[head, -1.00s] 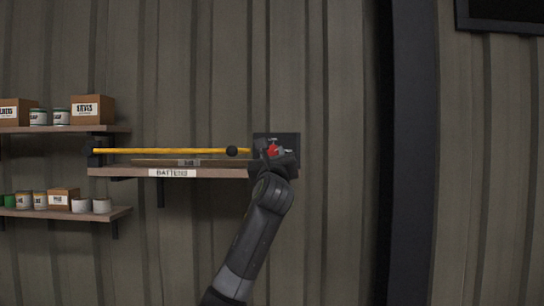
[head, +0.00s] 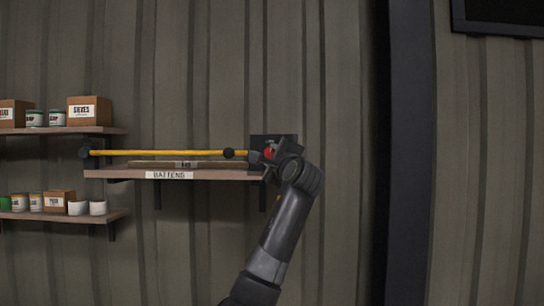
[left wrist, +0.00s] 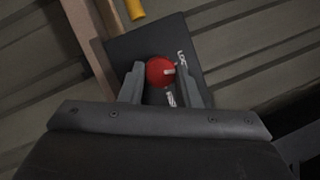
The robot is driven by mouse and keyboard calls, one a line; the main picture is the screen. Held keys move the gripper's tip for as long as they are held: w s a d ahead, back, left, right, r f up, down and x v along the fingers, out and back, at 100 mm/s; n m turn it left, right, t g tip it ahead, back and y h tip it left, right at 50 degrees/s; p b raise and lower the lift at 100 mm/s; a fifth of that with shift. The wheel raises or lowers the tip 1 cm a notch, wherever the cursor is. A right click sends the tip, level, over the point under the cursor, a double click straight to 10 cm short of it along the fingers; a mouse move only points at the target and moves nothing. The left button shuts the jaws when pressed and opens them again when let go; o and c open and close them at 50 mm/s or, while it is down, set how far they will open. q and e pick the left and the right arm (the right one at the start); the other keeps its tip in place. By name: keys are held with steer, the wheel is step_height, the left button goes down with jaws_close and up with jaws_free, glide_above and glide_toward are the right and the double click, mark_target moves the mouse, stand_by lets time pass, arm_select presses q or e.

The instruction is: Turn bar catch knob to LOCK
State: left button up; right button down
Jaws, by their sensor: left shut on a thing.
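The red catch knob (left wrist: 160,71) sits on a dark plate (left wrist: 122,50) in the left wrist view, with a pale mark on its face. White lettering on the plate is partly readable as LOC. My left gripper (left wrist: 161,85) has a finger on each side of the knob and is shut on it. In the head view the knob (head: 268,153) is partly hidden by my left gripper (head: 274,157). The yellow bar (head: 170,153) runs level across the batten shelf, its right end near the plate. My right gripper is not in view.
The batten shelf (head: 215,175) lies under the bar, with battens on it. Shelves with boxes (head: 90,110) and tins (head: 97,208) are at the left. A dark post (head: 408,150) stands at the right; the wall between is bare.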

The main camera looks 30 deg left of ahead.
arm_select(q)
steer(key=shift+n+g+h, duration=0.3)
steer(key=shift+n+g, duration=0.2)
steer(key=shift+n, duration=0.9)
steer(key=shift+d+r+n, duration=0.1)
steer(key=shift+n, duration=0.2)
steer(key=o, duration=1)
steer(key=shift+w, duration=0.1)
steer(key=shift+c, duration=0.2)
steer(key=b+v, duration=0.7)
steer(key=v, duration=1)
steer(key=shift+d, duration=0.25)
